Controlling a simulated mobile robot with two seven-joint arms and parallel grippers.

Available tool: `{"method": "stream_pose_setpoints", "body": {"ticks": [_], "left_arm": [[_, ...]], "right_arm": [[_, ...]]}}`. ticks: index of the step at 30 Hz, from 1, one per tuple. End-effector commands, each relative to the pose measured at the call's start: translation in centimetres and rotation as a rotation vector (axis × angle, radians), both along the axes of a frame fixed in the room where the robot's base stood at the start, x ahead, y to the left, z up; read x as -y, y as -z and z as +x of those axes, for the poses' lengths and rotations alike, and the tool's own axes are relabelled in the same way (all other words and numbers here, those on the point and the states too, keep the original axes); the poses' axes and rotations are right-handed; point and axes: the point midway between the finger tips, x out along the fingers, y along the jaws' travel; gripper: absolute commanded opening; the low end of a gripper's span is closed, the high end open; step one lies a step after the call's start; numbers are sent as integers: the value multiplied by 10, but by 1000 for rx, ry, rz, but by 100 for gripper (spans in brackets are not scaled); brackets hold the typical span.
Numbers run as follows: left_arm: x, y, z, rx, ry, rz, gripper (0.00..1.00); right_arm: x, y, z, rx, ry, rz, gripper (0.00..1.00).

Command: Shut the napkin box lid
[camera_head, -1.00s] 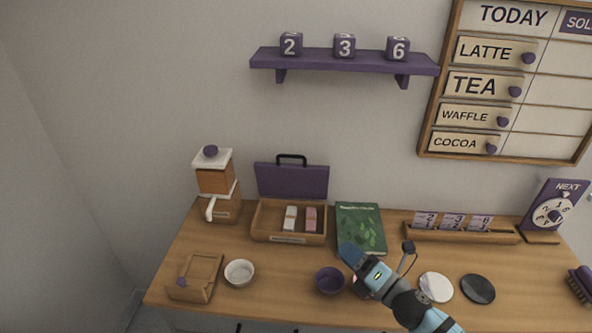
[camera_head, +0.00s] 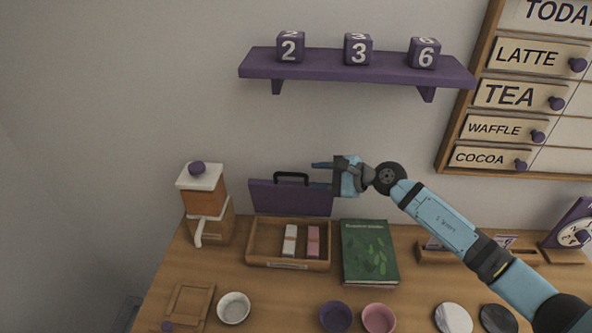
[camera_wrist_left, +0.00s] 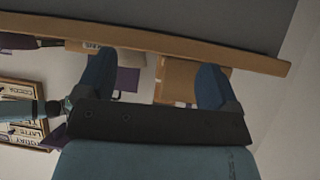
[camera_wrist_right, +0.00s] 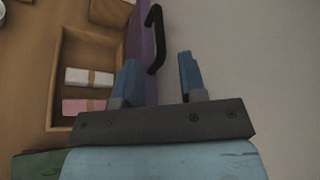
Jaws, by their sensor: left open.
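The napkin box (camera_head: 252,243) is a wooden tray on the table. Its purple lid (camera_head: 291,199) stands open and upright at the back, with a black handle (camera_head: 291,178) on its top edge. My right gripper (camera_head: 322,165) is by the lid's upper right corner, pointing left. In the right wrist view its fingers (camera_wrist_right: 158,65) are apart with nothing held; the lid (camera_wrist_right: 146,50) and handle (camera_wrist_right: 155,40) show just beyond, near the left finger. I cannot tell whether they touch. My left gripper (camera_wrist_left: 155,75) is open and empty in its wrist view, and out of the head view.
White and pink napkin packs (camera_head: 313,240) lie in the box. A green book (camera_head: 369,252) lies right of it, and a dispenser (camera_head: 205,205) stands left. Bowls (camera_head: 335,317) are in front. A purple shelf (camera_head: 350,70) with number cubes hangs above.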

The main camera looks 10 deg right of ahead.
Motion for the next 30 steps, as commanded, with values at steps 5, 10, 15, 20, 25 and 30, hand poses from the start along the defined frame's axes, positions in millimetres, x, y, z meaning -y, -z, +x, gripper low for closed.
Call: {"method": "stream_pose_setpoints", "body": {"ticks": [5,10,15,20,25,30], "left_arm": [[-5,-14,4,10,-9,4,87],[-4,-18,4,11,-11,3,87],[-4,-18,3,10,-11,2,87],[-3,-17,2,8,-10,2,87],[-3,-16,1,4,-9,1,87],[-2,-16,1,3,-10,1,87]], "right_arm": [[-32,7,16,-3,-1,2,38],[-49,14,26,-2,0,2,38],[-55,18,29,-3,1,1,38],[-56,18,30,-2,1,1,38],[-56,18,30,-2,1,1,20],[-56,18,30,-2,0,2,0]]}}
